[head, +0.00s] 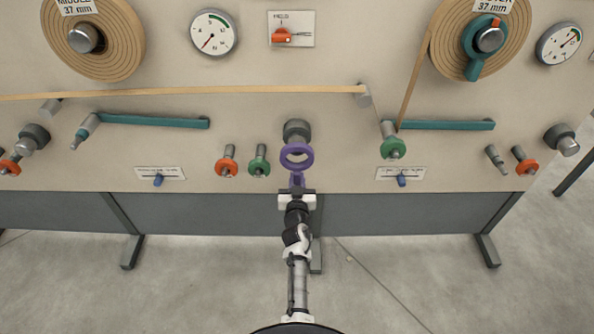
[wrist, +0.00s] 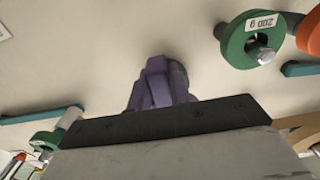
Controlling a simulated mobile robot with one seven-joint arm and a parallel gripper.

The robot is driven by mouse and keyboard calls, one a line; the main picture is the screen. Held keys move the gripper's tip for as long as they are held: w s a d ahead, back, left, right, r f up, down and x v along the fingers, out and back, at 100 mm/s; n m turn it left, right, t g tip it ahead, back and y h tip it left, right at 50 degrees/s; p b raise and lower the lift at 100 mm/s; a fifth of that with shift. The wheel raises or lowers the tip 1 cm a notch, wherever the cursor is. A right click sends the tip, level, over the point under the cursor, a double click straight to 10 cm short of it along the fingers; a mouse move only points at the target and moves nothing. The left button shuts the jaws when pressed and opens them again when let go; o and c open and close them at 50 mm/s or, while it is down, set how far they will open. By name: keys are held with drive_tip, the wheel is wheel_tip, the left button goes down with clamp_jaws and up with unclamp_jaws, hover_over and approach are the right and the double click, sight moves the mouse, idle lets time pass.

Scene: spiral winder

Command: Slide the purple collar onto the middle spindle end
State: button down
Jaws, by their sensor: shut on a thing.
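The purple collar (head: 297,148) is a ring with a tab on its lower side, in the middle of the head view. My gripper (head: 297,190) is below it, shut on the tab. The middle spindle end (head: 296,128) is a dark grey stub on the panel, just above the ring in the head view. The ring overlaps its lower edge in the picture; I cannot tell whether they touch. In the wrist view the collar (wrist: 158,84) is seen edge-on past my gripper. A small dark part of the spindle end (wrist: 180,74) shows behind it; the rest is hidden.
Pegs with an orange collar (head: 227,167) and a green collar (head: 259,167) stand left of the spindle. Another green collar (head: 393,148) and a teal arm (head: 445,125) are to the right. A tan strip (head: 200,91) runs across above. Blue sliders (head: 158,180) sit low on the panel.

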drive_tip(key=s+r+p, duration=0.1)
drive_tip(key=s+p, duration=0.1)
drive_tip(key=s, duration=0.8)
idle(0.8)
